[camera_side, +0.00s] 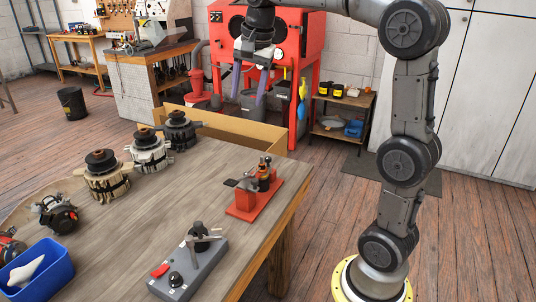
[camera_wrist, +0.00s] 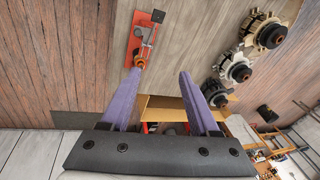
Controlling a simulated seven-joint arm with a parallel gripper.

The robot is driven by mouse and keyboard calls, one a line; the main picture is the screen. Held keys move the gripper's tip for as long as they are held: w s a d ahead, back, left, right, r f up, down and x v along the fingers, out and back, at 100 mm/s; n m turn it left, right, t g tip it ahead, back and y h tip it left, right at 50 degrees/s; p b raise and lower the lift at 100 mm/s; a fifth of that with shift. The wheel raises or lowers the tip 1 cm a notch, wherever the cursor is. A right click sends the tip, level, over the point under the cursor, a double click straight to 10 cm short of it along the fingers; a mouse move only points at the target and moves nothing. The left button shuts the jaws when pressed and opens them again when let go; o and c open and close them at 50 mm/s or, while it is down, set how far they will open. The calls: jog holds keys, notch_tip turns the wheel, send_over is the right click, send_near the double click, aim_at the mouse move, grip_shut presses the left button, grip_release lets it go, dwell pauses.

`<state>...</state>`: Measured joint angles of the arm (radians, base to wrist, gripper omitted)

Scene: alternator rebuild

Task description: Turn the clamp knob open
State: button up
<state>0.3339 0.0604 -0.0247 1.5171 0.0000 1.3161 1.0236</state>
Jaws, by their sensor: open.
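A grey control box (camera_side: 188,268) stands at the near edge of the bench in the side view. A dark knob with several arms (camera_side: 200,236) sits on its far end, with a round black knob and a red piece nearer. A red clamp fixture (camera_side: 243,210) with a dark jaw and an upright black-and-orange part (camera_side: 264,174) stands at the bench's right edge. The fixture (camera_wrist: 151,17) also shows in the wrist view. I cannot tell for certain which part is the clamp knob. My gripper (camera_side: 249,90) is open and empty, high beyond the bench; its purple fingers (camera_wrist: 160,75) are apart.
Several alternators (camera_side: 105,178) stand along the bench's far left side. A blue bin (camera_side: 38,272) is at the near left. A cardboard box (camera_side: 225,124) lies beyond the bench, before a red cabinet (camera_side: 300,60). The bench middle (camera_side: 150,215) is clear.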

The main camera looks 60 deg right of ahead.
jog(key=w+d+f+m+g, duration=0.1)
jog(key=w+d+f+m, duration=0.15)
jog(key=d, duration=0.35)
jog(key=w+d+f+m+g, duration=0.1)
jog(key=w+d+f, duration=0.2)
jog(key=d+f, duration=0.15)
jog(key=m+g+y, duration=0.1)
jog(key=m, duration=0.1)
send_over(268, 157)
notch_tip(268, 157, down, 8)
jog(key=f, duration=0.1)
jog(key=shift+n, duration=0.25)
notch_tip(268, 157, down, 13)
grip_shut()
